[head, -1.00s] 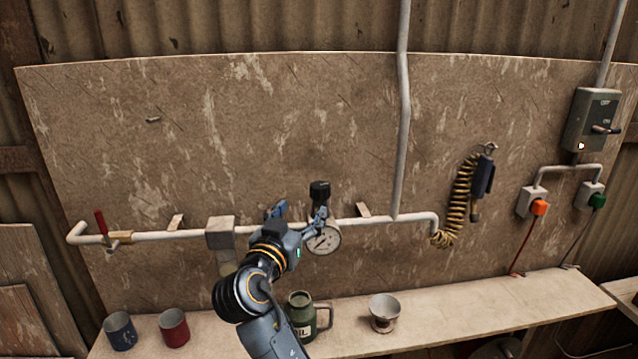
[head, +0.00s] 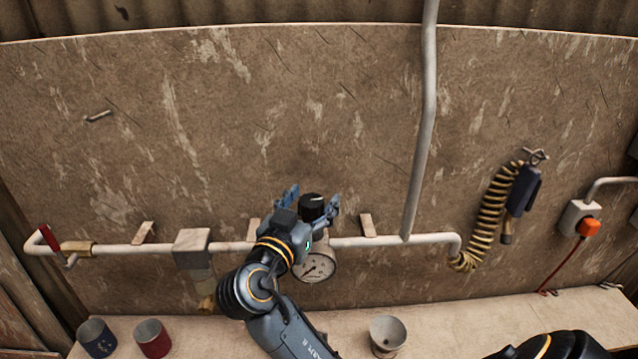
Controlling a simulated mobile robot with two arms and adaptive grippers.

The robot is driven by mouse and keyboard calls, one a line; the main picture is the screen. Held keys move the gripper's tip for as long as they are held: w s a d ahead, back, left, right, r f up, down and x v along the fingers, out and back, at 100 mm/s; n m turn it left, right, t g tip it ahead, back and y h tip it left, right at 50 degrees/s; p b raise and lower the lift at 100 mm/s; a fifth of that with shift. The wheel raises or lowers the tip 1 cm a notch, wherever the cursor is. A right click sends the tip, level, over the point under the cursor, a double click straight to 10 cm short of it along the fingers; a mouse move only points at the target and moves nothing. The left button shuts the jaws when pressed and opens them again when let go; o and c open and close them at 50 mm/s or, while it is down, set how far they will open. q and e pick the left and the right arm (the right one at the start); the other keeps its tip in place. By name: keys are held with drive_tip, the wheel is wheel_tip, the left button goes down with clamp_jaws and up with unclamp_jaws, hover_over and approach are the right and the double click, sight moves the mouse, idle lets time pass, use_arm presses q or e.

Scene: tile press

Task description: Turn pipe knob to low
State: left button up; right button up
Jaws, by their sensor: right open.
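The black pipe knob (head: 313,201) sits on the white pipe above the round pressure gauge (head: 316,268). A small pale mark shows on the knob's top; I cannot read any setting. My right gripper (head: 309,203) is open, with one finger left of the knob and the other right of it. I cannot tell whether the fingers touch the knob. The gripper body hides the pipe below the knob and part of the gauge. The gauge needle points to the lower left. My left gripper is not in view.
The pipe (head: 385,241) runs along the board, with a red-handled valve (head: 49,237) at left. A yellow coiled hose (head: 490,215) hangs at right. A blue mug (head: 97,338), a red mug (head: 152,338) and a metal cup (head: 387,335) stand on the bench below.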

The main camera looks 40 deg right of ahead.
drive_tip(key=shift+d, duration=0.15)
drive_tip(key=shift+s+a+r, duration=0.1)
drive_tip(key=shift+a+r, duration=0.05)
drive_tip(key=shift+a, duration=0.15)
drive_tip(key=shift+c, duration=0.6)
drive_tip(key=c, duration=1)
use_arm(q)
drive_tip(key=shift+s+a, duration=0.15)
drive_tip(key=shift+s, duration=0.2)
use_arm(e)
drive_tip(key=shift+c, duration=0.2)
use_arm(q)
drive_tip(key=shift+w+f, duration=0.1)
use_arm(e)
drive_tip(key=shift+t, duration=0.3)
